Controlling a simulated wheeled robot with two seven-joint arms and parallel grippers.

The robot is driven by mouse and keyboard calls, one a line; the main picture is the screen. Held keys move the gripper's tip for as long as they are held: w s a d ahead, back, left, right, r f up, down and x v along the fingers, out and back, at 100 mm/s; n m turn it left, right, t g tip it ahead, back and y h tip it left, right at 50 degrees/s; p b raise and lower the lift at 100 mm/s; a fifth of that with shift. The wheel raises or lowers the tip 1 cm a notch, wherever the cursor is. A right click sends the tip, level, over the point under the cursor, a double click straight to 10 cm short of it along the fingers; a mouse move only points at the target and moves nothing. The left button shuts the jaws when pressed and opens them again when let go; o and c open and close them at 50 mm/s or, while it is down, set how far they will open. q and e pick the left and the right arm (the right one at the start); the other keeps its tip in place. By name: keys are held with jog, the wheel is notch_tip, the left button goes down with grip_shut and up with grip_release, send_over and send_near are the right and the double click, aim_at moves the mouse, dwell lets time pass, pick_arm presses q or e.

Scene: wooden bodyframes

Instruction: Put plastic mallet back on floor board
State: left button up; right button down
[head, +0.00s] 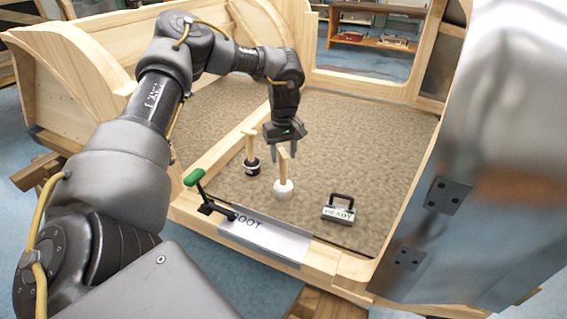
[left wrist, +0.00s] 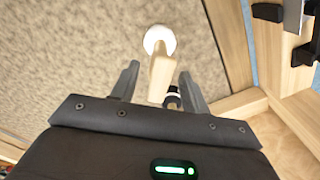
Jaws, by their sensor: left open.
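A mallet with a white head (head: 283,190) and a wooden handle stands upright, head down, on the carpeted floor board (head: 370,165). In the left wrist view its white head (left wrist: 160,38) shows beyond the fingertips, with the wooden handle rising toward me. My left gripper (head: 285,154) is open and points down over this mallet. In the left wrist view the handle top appears between the two fingers (left wrist: 158,77), with gaps on both sides. It is not gripped. My right gripper is not in view.
A second mallet with a black head (head: 252,168) stands close left of the white one. A block with a handle marked READY (head: 339,208) sits to the right. A green-handled lever (head: 194,177) stands at the front wooden sill. A shiny metal panel (head: 500,130) blocks the right side.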

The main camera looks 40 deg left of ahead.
pick_arm(q)
notch_tip(320, 180, up, 7)
jog(key=shift+r+p, duration=0.1)
jog(key=shift+p, duration=0.4)
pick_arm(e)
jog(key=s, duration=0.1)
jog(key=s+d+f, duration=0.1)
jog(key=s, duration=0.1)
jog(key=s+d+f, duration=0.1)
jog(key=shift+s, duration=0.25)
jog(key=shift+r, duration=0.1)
